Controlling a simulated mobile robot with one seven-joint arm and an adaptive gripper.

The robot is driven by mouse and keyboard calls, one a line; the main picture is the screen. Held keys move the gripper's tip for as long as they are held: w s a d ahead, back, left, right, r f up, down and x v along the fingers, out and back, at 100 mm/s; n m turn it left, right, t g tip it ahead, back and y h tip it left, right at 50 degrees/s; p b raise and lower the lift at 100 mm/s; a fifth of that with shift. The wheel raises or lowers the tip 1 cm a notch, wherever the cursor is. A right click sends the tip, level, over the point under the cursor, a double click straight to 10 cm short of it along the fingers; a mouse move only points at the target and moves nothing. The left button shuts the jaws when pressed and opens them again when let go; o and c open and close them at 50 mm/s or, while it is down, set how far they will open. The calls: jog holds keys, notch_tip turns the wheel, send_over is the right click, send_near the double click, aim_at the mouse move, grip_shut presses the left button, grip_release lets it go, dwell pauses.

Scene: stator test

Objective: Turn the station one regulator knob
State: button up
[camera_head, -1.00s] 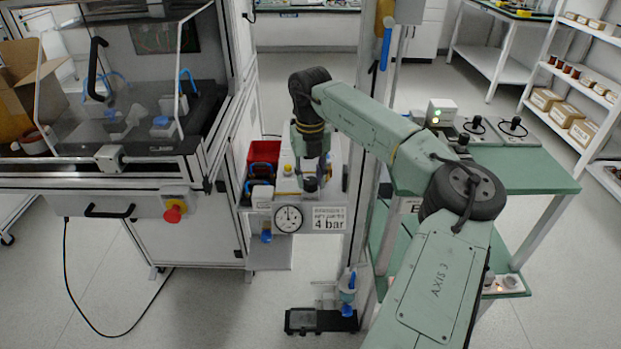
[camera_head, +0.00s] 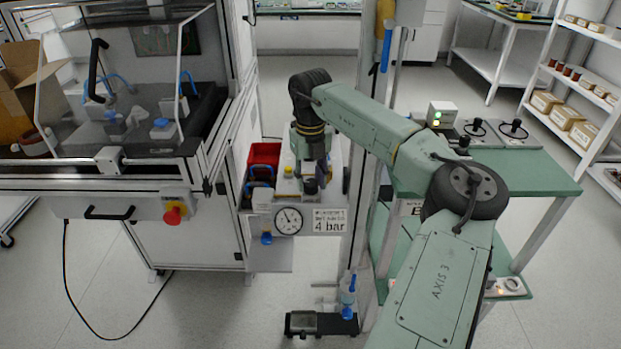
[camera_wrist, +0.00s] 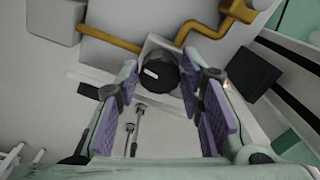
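The regulator knob (camera_wrist: 160,72) is black and round with a white mark on its face. It sits between the purple-padded fingertips of my gripper (camera_wrist: 161,80) in the wrist view, and the pads close in on both its sides. In the head view my gripper (camera_head: 312,178) points down over the station panel. The dial gauge (camera_head: 288,220) on the front has a white face, its needle tilted to the upper left. The sign (camera_head: 329,220) beside it reads 4 bar.
Yellow pipes (camera_wrist: 110,39) run beside the knob, and a dark block (camera_wrist: 246,72) stands to its right. A green table (camera_head: 540,172) stands at right.

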aim_at(311, 182)
jog(key=o, duration=0.3)
notch_tip(311, 182, up, 12)
dwell(0.7)
